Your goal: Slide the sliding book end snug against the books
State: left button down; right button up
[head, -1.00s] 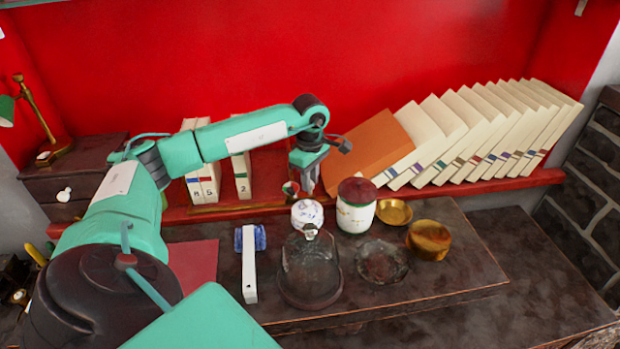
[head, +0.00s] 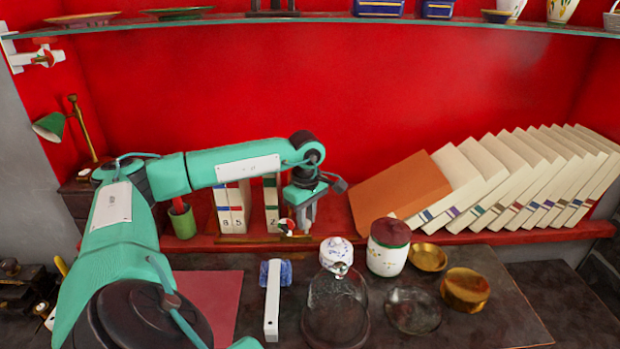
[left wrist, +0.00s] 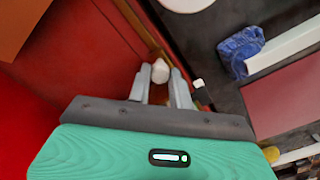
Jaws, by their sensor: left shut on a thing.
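Several upright white volumes (head: 232,208) with coloured bands stand on the red shelf left of my left gripper (head: 305,218). One green-banded volume (head: 271,205) stands nearest to it. A small red-and-white knob (head: 288,226) shows low beside the fingers; I take it as part of the sliding book end, whose upright part is mostly hidden by my gripper. In the left wrist view a pale knob (left wrist: 160,71) sits between the fingers, which are closed on it. I cannot tell whether the book end touches the volumes. My right gripper is out of view.
An orange book (head: 398,192) and several leaning white volumes (head: 500,180) fill the shelf's right side. A glass dome (head: 335,305), lidded jar (head: 388,247) and brass bowls (head: 428,257) stand on the table in front. A green cup (head: 181,220) stands left.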

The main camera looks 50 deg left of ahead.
pick_arm(q)
jog(key=c, duration=1.3)
grip_release()
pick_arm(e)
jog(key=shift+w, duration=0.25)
pick_arm(q)
jog(key=shift+o, duration=0.2)
jog(key=shift+r, duration=0.1)
jog(key=shift+r, duration=0.25)
notch_tip(320, 180, up, 7)
jog(key=shift+f, duration=0.1)
notch_tip(320, 180, up, 6)
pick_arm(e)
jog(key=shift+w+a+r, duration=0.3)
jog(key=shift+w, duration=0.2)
